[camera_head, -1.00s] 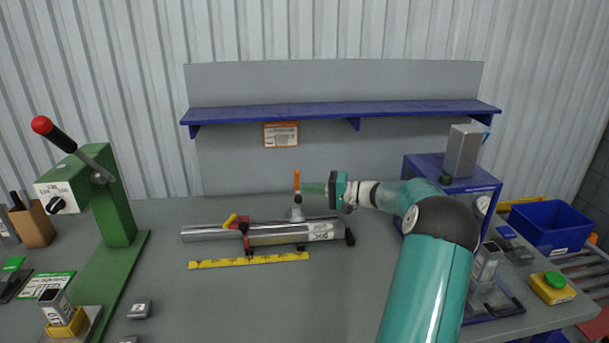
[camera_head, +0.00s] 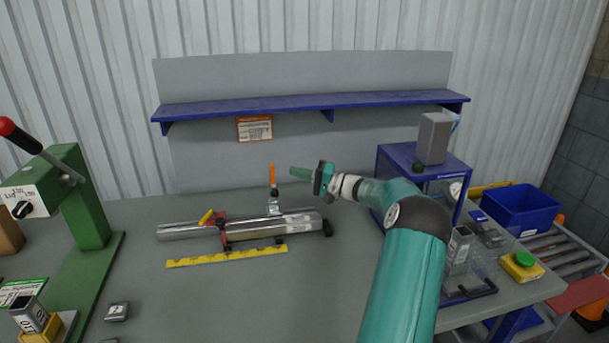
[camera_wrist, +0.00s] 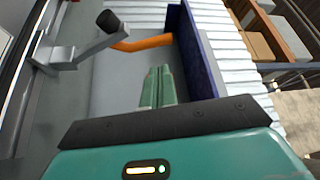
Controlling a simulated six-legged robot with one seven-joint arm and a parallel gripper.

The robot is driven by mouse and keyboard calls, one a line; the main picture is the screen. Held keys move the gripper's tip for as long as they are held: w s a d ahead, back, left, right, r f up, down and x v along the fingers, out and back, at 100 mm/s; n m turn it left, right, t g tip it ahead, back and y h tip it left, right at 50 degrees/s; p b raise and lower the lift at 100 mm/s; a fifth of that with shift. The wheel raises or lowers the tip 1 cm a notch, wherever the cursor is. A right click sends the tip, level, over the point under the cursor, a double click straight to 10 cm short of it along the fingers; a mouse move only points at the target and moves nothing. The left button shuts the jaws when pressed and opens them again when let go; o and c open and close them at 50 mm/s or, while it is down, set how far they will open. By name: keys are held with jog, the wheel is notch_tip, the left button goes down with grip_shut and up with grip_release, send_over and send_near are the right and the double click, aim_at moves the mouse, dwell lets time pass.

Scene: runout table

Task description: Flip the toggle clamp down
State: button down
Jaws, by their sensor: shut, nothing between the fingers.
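The toggle clamp's orange handle (camera_head: 272,174) stands upright above its metal base (camera_head: 274,207), behind the silver cylinder fixture (camera_head: 270,228) on the table. In the wrist view the orange handle (camera_wrist: 142,43) runs across the upper middle from a grey metal arm with a black tip (camera_wrist: 108,20). My gripper (camera_head: 293,172) is to the right of the handle with a small gap between them. In the wrist view its two green fingers (camera_wrist: 157,88) lie together with nothing between them, apart from the handle.
A yellow ruler (camera_head: 228,256) lies in front of the fixture. A green lever press (camera_head: 85,205) stands at left. A blue-framed box (camera_head: 395,165) stands at right, near a blue bin (camera_head: 522,210). A blue shelf (camera_head: 300,108) crosses the back panel. The front middle table is clear.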

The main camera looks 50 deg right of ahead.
aim_at(273, 182)
jog(key=x, duration=0.5)
jog(key=shift+w+a, duration=0.2)
jog(key=shift+w, duration=0.2)
jog(key=shift+s, duration=0.1)
jog(key=shift+s+a+n, duration=0.2)
jog(key=shift+n, duration=0.1)
